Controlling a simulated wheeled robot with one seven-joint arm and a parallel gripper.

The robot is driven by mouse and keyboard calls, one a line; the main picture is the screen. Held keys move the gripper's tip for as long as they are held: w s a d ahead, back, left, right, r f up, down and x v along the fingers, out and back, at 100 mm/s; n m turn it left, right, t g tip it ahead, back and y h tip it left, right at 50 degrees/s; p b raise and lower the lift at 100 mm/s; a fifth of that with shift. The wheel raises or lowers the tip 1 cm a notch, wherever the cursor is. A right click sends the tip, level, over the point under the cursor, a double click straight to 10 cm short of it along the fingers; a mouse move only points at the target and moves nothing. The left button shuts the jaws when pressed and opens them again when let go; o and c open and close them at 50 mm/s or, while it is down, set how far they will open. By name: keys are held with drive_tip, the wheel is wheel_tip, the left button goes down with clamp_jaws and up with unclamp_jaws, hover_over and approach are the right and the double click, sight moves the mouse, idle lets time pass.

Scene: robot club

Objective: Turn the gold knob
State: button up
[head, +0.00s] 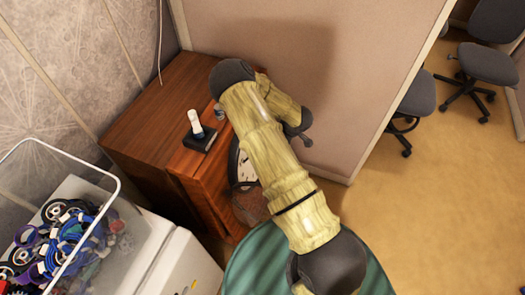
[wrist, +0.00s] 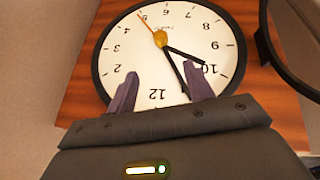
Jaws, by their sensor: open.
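The gold knob (wrist: 160,38) sits at the centre of a round white clock (wrist: 120,50) with a black rim, seen upside down in the wrist view. Black hands and a thin orange hand meet at the knob. My gripper (wrist: 162,84) is open and empty, its two purple fingers apart over the clock's numbers, on the near side of the knob. The knob is not between the fingertips. In the head view only a sliver of the clock (head: 243,170) shows beside my arm; the knob and my gripper are hidden there.
A wooden cabinet (head: 150,115) bears a white-and-black device (head: 197,130). A beige partition (head: 320,60) stands close behind my arm. A clear bin (head: 110,235) of colourful parts is at lower left. Office chairs (head: 488,62) stand at right, with open floor before them.

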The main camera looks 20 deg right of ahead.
drive_tip(key=shift+f, duration=0.15)
drive_tip(key=p+x, duration=0.1)
drive_tip(key=x, duration=1.6)
drive_tip(key=shift+w+a, duration=0.1)
drive_tip(key=shift+w, duration=0.1)
drive_tip(key=c, duration=1)
